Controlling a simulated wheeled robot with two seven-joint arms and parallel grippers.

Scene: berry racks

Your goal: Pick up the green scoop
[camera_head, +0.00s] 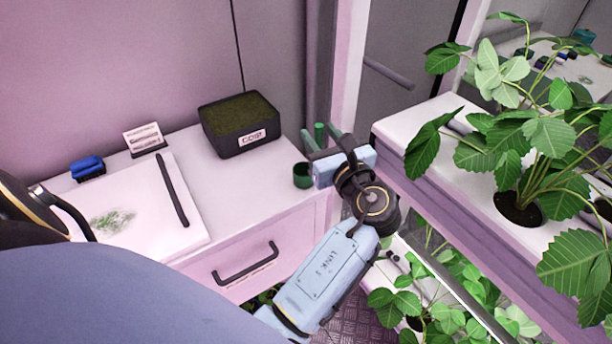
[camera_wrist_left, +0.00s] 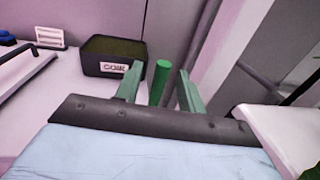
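The green scoop shows in the head view as a dark green cup (camera_head: 303,176) at the counter's right end and a brighter upright handle (camera_head: 320,131) just behind it. In the left wrist view the handle (camera_wrist_left: 160,82) stands between the two fingers. My left gripper (camera_head: 321,140) is open, with one finger on each side of the handle. In the left wrist view (camera_wrist_left: 158,88) narrow gaps show between handle and fingers. The gripper body hides the cup and lower handle in that view. My right gripper is not in view.
A black box marked COIR (camera_head: 221,143) stands left of the scoop on the white counter (camera_head: 260,190). A plant rack (camera_head: 418,120) stands close on the right.

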